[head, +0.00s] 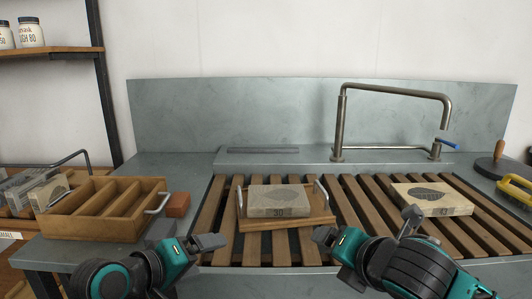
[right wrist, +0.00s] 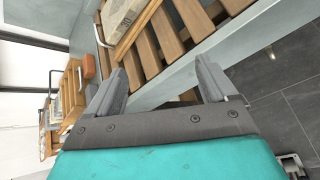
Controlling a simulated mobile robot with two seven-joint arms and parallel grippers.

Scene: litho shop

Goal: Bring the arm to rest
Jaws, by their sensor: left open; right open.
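My left gripper (head: 195,243) is at the lower left of the head view, in front of the sink's slatted rack. It is open and holds nothing I can see. My right gripper (head: 366,227) is at the lower right of the head view, over the rack's front edge. In the right wrist view its two grey fingers (right wrist: 162,82) stand wide apart with nothing between them. Both grippers are apart from the stone marked 30 (head: 279,201), which sits on a wooden tray (head: 256,225) with metal handles.
A divided wooden box (head: 105,200) and a reddish block (head: 177,204) stand at left. A tap (head: 340,125) rises behind the rack. A dark disc with a wooden knob (head: 499,165) is far right.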

